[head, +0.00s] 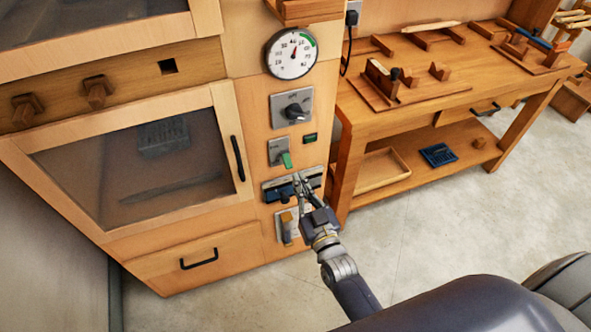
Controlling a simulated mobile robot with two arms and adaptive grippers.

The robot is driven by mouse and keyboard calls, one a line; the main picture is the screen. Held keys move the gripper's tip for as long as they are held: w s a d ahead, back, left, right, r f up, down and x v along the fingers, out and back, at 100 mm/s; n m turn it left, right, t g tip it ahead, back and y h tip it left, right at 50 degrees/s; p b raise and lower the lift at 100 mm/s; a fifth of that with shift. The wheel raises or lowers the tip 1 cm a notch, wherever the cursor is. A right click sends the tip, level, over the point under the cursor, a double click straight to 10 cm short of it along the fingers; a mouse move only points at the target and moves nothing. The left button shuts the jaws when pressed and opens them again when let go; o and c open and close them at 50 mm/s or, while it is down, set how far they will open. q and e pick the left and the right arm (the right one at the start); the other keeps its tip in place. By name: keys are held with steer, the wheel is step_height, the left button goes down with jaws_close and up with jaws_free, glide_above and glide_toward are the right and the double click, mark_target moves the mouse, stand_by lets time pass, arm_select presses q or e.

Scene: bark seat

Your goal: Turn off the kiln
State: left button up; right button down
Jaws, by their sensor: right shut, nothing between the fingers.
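The kiln (225,135) is a tall wooden cabinet with glazed doors at the left. My right gripper (300,183) is shut and empty, at the bar unit and just below the green handle. It partly hides the bar unit. I cannot tell whether it touches the panel. My left gripper is not in view.
A wooden workbench (430,85) with tools and blocks stands to the right. Its lower shelf holds a wooden tray (375,178) and a blue item (438,154). A drawer handle (199,260) juts out low on the cabinet. The grey floor (440,220) in front is clear.

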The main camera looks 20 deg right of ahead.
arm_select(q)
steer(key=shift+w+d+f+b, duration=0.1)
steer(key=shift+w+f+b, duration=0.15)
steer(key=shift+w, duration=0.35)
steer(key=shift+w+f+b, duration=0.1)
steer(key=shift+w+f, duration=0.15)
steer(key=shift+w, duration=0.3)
arm_select(e)
steer(key=s+f, duration=0.2)
steer(key=shift+s+f, duration=0.2)
steer(key=shift+f, duration=0.2)
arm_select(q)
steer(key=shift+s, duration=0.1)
